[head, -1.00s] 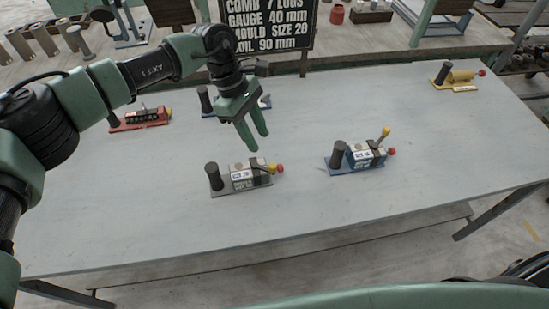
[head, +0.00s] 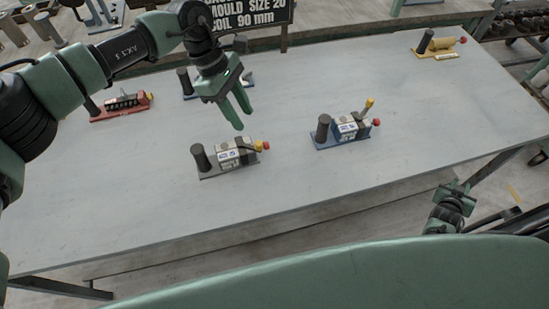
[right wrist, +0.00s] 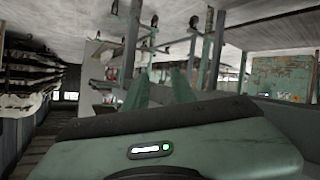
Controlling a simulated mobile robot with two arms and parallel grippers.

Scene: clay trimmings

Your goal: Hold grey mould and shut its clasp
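The grey mould (head: 228,157) lies on the table at centre-left in the head view. It has a black upright post at its left end, a white label, and a dark clasp arm with a yellow tip beside a red knob at its right end. The yellow tip sits low; whether the clasp is fully shut is too small to tell. My left gripper (head: 240,118) hangs just above and behind the mould in the picture, open and empty, fingers pointing down. My right gripper (head: 456,188) is off the table's right front edge; its fingers (right wrist: 160,88) stand apart and empty in the right wrist view.
A blue mould (head: 343,131) with its yellow lever upright stands right of the grey one. A red tool (head: 121,106), a second blue one (head: 190,88) and a yellow one (head: 436,46) lie further back. A black sign (head: 248,18) stands behind. The table's front is clear.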

